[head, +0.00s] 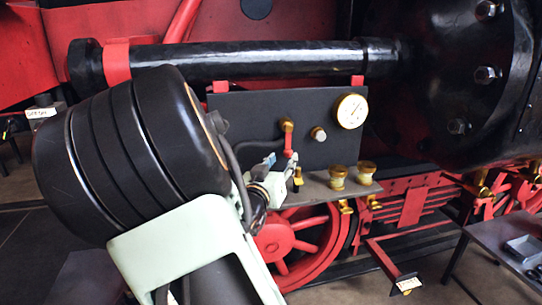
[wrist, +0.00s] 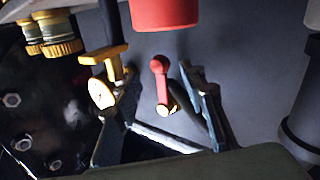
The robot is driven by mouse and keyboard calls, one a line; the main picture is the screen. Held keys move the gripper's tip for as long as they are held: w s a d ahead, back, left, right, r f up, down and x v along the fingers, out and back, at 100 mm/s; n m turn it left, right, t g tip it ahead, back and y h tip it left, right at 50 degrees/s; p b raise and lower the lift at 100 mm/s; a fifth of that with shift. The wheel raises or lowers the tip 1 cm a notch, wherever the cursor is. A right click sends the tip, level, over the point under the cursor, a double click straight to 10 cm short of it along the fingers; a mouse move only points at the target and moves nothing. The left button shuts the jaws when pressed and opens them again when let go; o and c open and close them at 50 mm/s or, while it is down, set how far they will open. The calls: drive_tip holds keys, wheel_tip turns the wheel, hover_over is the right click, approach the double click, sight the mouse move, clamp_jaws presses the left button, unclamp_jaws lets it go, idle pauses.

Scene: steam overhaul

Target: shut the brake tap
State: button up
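The brake tap (head: 289,142) is on the dark panel, with brass at its top and a red lever hanging down. In the wrist view, which is turned over, the red lever (wrist: 160,80) runs up from its brass end to a round knob. My gripper (head: 279,167) is just below and left of the tap in the head view. In the wrist view my gripper (wrist: 160,100) is open, with one finger on each side of the lever. No clear contact shows, and the depth gap cannot be judged.
A gauge (head: 351,111) and a small pale knob (head: 318,134) are right of the tap. Two brass caps (head: 338,177) (head: 366,173) stand on the shelf. A yellow-topped fitting (head: 297,177) is close beside my gripper. A large red cylinder (wrist: 165,12) shows near the wrist camera.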

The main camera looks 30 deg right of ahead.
sight(286, 154)
drive_tip(key=x, duration=0.4)
drive_tip(key=shift+w+d, duration=0.25)
drive_tip(key=shift+w, duration=0.05)
clamp_jaws()
